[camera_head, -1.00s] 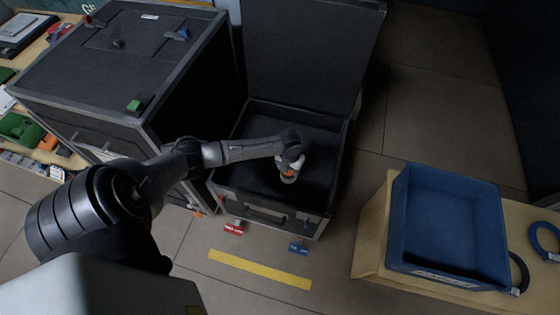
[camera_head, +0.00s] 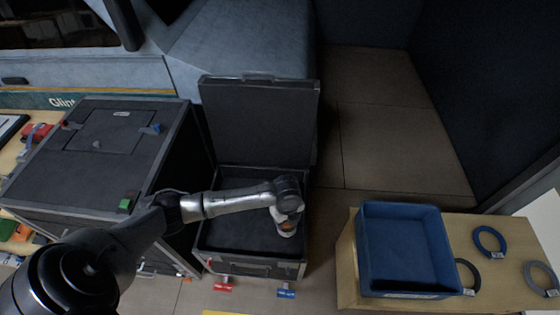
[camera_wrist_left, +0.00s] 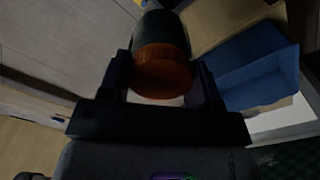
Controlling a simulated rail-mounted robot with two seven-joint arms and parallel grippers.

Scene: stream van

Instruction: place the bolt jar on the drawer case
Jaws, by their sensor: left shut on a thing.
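My left gripper (camera_head: 287,222) is shut on the bolt jar, which has an orange lid (camera_head: 288,226). The gripper and jar are over the open case in the head view. In the left wrist view the jar's orange lid (camera_wrist_left: 163,72) and dark body (camera_wrist_left: 158,32) show between the fingers of my left gripper (camera_wrist_left: 162,84). The drawer case (camera_head: 60,175) looks to be the large black case at left, with a flat top and drawer fronts partly hidden by my arm. My right gripper is not in view.
An open black case (camera_head: 215,245) with raised lid (camera_head: 262,125) stands beside the drawer case. Small blue (camera_head: 156,128) and green (camera_head: 125,205) items lie on the drawer case's top. A blue bin (camera_head: 405,215) and cable rings (camera_head: 490,240) are on a wooden table at right.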

